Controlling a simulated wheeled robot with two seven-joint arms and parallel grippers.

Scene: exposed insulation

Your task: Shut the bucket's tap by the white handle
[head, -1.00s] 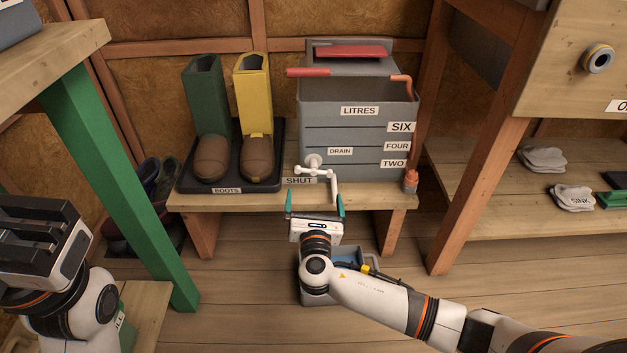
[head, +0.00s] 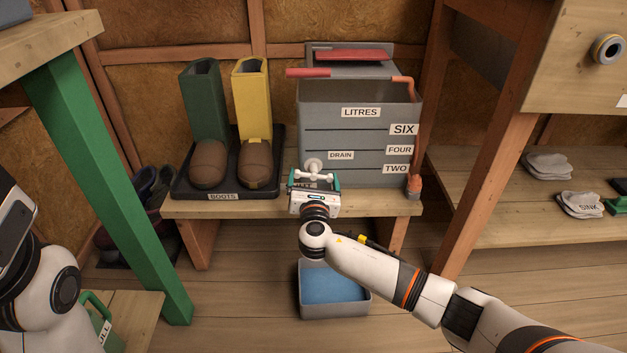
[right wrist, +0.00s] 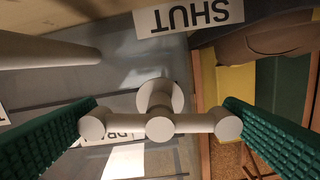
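The grey bucket (head: 350,120), marked in litres, stands on the low bench. Its white tap handle (head: 313,166) is low on its front, partly hidden by my right gripper (head: 314,180). In the right wrist view the white handle (right wrist: 160,125) is a crossbar with rounded ends, between the two green fingers. The fingers are wide apart at its two ends; I cannot tell whether they touch it. A SHUT label (right wrist: 190,15) shows upside down there. My left gripper (head: 12,235) is cut off at the left edge, its fingertips out of view.
A grey bin (head: 335,308) with a blue inside stands on the floor below the bench (head: 190,208). Boots (head: 207,120) stand on a black tray (head: 180,185) left of the bucket. A green table leg (head: 105,180) and a wooden post (head: 490,190) flank the bench.

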